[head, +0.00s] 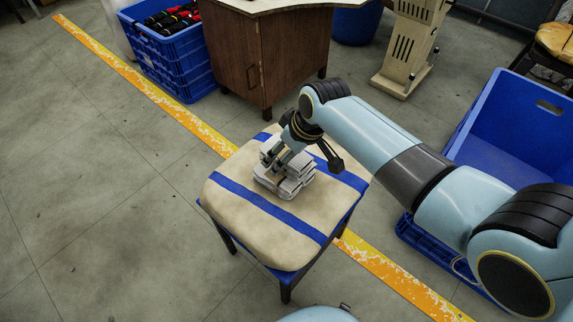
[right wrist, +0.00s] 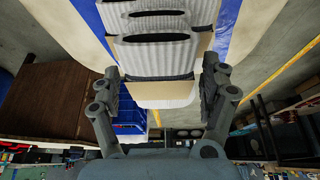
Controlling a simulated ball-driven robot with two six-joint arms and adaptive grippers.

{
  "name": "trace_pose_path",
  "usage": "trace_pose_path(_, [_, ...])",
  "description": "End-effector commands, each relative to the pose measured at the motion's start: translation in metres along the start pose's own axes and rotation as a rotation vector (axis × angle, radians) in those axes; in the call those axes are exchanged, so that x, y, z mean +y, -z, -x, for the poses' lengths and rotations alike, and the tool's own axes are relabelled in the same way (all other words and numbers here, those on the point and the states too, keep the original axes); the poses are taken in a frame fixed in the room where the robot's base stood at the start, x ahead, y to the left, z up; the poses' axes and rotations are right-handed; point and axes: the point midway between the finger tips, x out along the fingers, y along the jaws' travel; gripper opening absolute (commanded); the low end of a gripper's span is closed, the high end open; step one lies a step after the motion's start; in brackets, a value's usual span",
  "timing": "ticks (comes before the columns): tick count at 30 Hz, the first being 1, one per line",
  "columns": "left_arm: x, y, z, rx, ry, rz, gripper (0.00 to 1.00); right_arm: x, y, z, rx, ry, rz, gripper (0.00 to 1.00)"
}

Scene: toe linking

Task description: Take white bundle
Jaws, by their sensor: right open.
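The white bundle (head: 291,188), a stack of white ribbed pieces with a tan band around it, lies on the cushioned stool (head: 235,205). My right gripper (head: 279,170) reaches down to the bundle from above and partly hides it. In the right wrist view the bundle (right wrist: 160,58) fills the top middle, and the open fingers of the right gripper (right wrist: 162,80) stand on either side of its near end. Whether they touch it I cannot tell. My left gripper is not in view.
A blue crate with red and black items (head: 165,52) and a wooden cabinet (head: 262,60) stand behind the stool. A large empty blue bin (head: 510,125) is at the right. A yellow floor line (head: 140,85) passes under the stool. The floor at left is clear.

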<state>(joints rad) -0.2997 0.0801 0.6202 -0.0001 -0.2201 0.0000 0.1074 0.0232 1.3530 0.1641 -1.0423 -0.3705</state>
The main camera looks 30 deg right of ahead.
Motion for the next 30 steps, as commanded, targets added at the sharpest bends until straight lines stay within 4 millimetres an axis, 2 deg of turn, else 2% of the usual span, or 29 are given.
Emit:
trace_pose_path(5, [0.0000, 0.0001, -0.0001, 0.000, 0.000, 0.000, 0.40, -0.0001, 0.0002, -0.0001, 0.001, 0.000, 0.000, 0.79])
trace_pose_path(23, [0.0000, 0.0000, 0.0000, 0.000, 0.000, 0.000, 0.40, -0.0001, 0.0003, 0.0000, 0.001, 0.000, 0.000, 0.00])
trace_pose_path(30, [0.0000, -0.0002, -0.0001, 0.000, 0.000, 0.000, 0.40, 0.0002, 0.0012, 0.0004, 0.003, -0.001, 0.000, 0.00])
